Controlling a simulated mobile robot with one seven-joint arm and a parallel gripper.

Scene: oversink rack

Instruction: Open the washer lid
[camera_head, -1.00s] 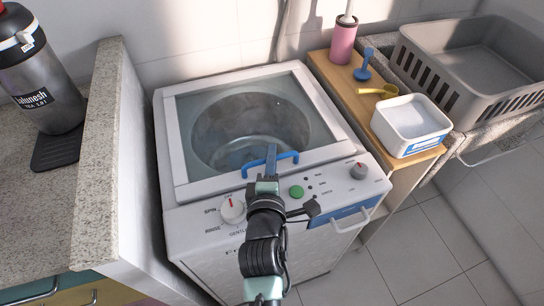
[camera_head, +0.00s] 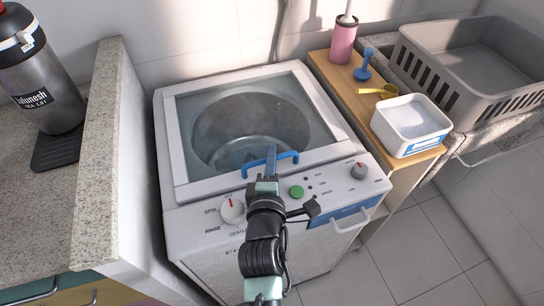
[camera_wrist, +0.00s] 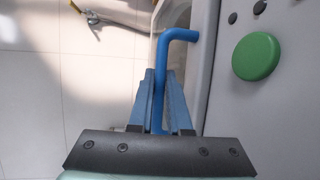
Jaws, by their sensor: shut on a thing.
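The washer lid (camera_head: 179,125) is a white frame around a clear window on top of the white washer (camera_head: 215,262). It lies down, and the drum shows through it. A blue handle (camera_head: 287,156) spans its front edge. The handle's bent end sticks out beyond the fingertips.
A green button (camera_head: 297,192) and knobs are on the front panel. A granite counter (camera_head: 95,140) with a bottle (camera_head: 45,85) stands at left. A wooden shelf (camera_head: 345,82) with a white container (camera_head: 411,122) and a grey basket (camera_head: 430,75) are at right.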

